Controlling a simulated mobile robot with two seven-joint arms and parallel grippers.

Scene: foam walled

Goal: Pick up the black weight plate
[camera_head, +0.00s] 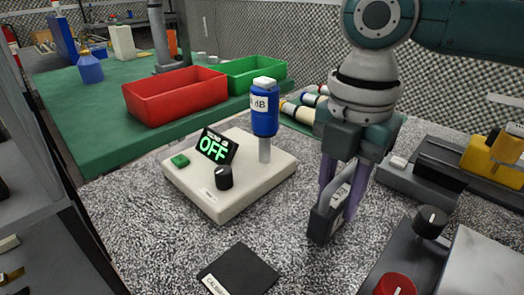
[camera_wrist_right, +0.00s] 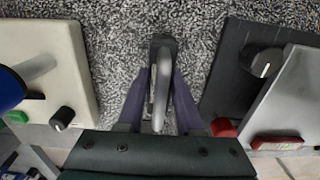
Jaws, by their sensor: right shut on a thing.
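The black weight plate (camera_head: 324,222) is a dark upright slab with a grey loop handle and a small pale label low on its face. My right gripper (camera_head: 342,196) points down with its purple fingers on both sides of the handle, shut on it. In the right wrist view the plate (camera_wrist_right: 163,42) is seen from above, with its handle between the fingers (camera_wrist_right: 160,95). I cannot tell whether its bottom edge touches the speckled surface. My left gripper is not in view.
A flat black pad (camera_head: 238,272) with a white label lies in front. A cream box (camera_head: 235,200) with an OFF display, knob and blue cylinder on a post stands left. Grey equipment with a red knob (camera_head: 395,285) is near right. Red (camera_head: 175,95) and green bins stand behind.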

